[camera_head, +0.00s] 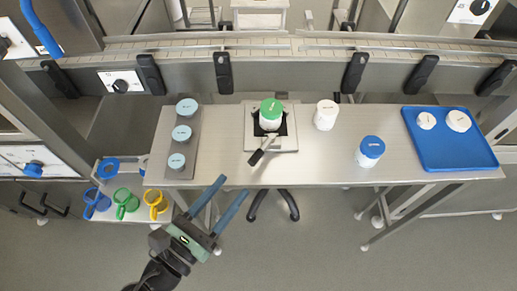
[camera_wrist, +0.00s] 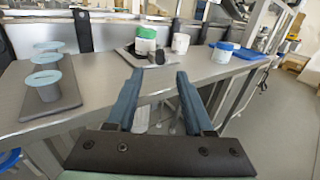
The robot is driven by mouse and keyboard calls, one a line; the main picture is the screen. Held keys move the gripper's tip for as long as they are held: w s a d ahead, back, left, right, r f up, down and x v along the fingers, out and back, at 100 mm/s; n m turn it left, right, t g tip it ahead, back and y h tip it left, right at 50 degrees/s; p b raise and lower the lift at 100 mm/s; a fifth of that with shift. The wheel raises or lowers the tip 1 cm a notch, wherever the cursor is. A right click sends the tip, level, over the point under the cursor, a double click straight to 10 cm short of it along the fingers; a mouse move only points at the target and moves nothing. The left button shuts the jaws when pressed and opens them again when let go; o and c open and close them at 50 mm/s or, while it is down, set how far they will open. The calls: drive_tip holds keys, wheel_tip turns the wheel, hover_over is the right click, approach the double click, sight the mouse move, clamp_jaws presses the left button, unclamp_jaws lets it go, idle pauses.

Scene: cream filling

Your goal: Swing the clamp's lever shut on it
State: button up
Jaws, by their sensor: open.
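The clamp (camera_head: 287,143) is a metal plate fixture near the middle of the steel table. A white jar with a green lid (camera_head: 271,112) stands upright in it. The clamp's lever (camera_head: 260,153) has a black grip and sticks out from the clamp toward the table's front edge, down and to the left. In the wrist view the green-lidded jar (camera_wrist: 146,39) and the lever's dark end (camera_wrist: 159,57) show beyond the fingers. My gripper (camera_head: 236,194) is open and empty, in front of the table edge and left of the lever, apart from it.
A white jar (camera_head: 326,114) and a blue-lidded jar (camera_head: 370,151) stand right of the clamp. A blue tray (camera_head: 450,153) holds two white lids. Coloured rings and mugs (camera_head: 125,203) sit low at left.

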sight(255, 156)
drive_tip(key=x, duration=0.9)
drive_tip(key=shift+w+d, duration=0.2)
drive_tip(key=shift+w, duration=0.05)
drive_tip(key=shift+c, duration=0.3)
clamp_jaws()
idle(0.6)
